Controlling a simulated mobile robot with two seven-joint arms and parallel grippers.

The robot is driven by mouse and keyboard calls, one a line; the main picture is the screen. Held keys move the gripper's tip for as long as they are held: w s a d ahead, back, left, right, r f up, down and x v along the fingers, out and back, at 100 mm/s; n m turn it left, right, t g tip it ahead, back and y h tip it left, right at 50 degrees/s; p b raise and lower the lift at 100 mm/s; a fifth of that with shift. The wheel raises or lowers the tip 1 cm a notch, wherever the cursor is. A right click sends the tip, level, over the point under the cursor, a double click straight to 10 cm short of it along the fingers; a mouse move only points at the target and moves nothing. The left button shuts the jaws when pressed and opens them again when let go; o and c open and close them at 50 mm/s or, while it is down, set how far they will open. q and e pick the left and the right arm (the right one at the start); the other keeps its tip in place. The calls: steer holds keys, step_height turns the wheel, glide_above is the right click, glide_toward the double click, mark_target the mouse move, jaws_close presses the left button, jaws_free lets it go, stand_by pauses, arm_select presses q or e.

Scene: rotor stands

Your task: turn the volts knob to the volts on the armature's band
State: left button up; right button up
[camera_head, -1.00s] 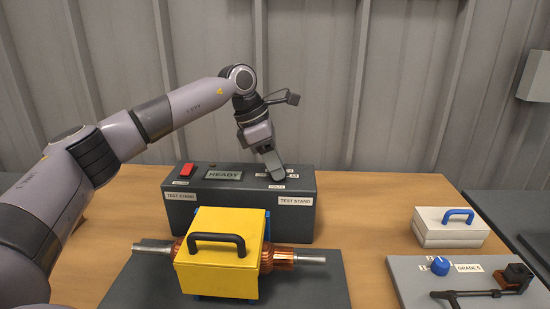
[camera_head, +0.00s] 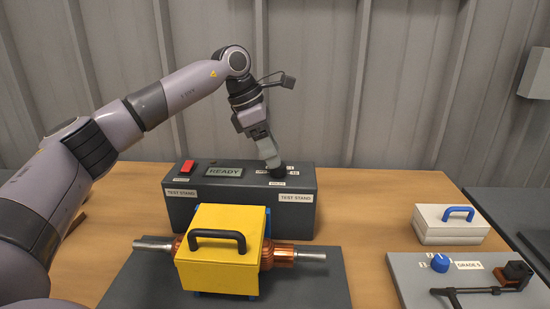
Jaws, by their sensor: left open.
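The dark test stand box (camera_head: 240,214) stands behind the armature, with a red switch (camera_head: 188,167) and a screen reading READY (camera_head: 224,173) on its top. The dark volts knob (camera_head: 278,171) shows at the top right of the box, just under my left gripper (camera_head: 272,160). My left gripper is open and points down at the knob; I cannot tell whether it touches it. The copper armature (camera_head: 278,258) lies across a dark base, its shaft ends sticking out. A yellow cover (camera_head: 217,272) with a black handle hides its middle, and I see no readable band. My right gripper is not in view.
A dark base plate (camera_head: 325,289) lies under the armature. At right a grey panel (camera_head: 408,272) bears a blue knob (camera_head: 440,263), a GRADE label and a black clamp-like fixture (camera_head: 517,272). A white case (camera_head: 449,231) with a blue handle stands behind it. The wooden table (camera_head: 365,215) is clear between.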

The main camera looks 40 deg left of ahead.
arm_select(q)
steer(key=v, duration=0.4)
steer(key=shift+a+r, duration=0.1)
steer(key=shift+r, duration=0.1)
stand_by(0.3)
